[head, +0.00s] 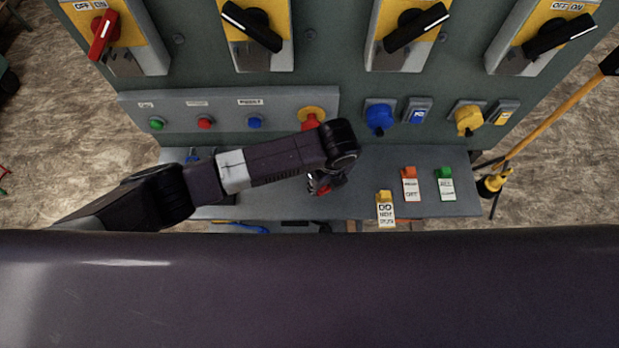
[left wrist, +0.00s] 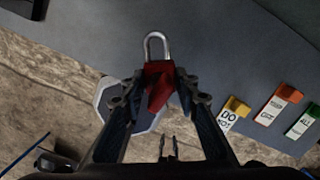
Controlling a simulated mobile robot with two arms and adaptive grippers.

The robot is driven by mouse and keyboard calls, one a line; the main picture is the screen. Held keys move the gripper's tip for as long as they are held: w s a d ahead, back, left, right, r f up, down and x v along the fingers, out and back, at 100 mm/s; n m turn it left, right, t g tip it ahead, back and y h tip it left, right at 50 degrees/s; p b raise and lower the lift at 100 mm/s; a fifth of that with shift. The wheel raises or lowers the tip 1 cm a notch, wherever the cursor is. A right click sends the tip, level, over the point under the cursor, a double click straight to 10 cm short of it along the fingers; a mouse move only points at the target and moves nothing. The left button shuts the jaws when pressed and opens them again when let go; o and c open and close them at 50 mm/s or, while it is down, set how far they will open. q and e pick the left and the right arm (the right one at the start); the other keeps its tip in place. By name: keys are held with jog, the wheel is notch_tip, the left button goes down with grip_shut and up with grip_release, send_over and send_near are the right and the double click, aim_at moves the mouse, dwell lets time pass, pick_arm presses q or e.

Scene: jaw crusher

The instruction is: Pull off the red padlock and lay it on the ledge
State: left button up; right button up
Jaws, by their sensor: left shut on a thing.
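The red padlock (left wrist: 158,84) with its silver shackle (left wrist: 154,43) is between the fingers of my left gripper (left wrist: 160,88), which is shut on it. Its shackle points away from the gripper, and no hasp is seen in the shackle. In the head view, my left gripper (head: 325,183) is over the grey ledge (head: 385,157), and only a bit of red shows by it. The ledge also fills the upper part of the left wrist view (left wrist: 215,45). I cannot tell whether the padlock touches the ledge.
A light-rimmed plate (left wrist: 113,100) is below the padlock. The panel with the red switch handle (head: 103,35) and several black handles rises behind.

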aim_at(309, 200)
pick_arm(q)
jog(key=shift+g+h, duration=0.4)
jog(key=shift+g, duration=0.3)
jog(key=a+f+b, duration=0.1)
jog(key=f+b, duration=0.1)
jog(key=a+f+b, duration=0.1)
jog(key=f+b, duration=0.1)
jog(key=a+f+b, duration=0.1)
jog(key=f+b, duration=0.1)
jog(key=b, duration=0.1)
jog(key=shift+s+a+f, duration=0.1)
jog(key=shift+s, duration=0.05)
jog(key=shift+f+b, duration=0.3)
jog(key=shift+f, duration=0.2)
jog(key=o, duration=1)
jog(key=shift+r, duration=0.1)
notch_tip(309, 200, up, 12)
jog(key=shift+f, duration=0.1)
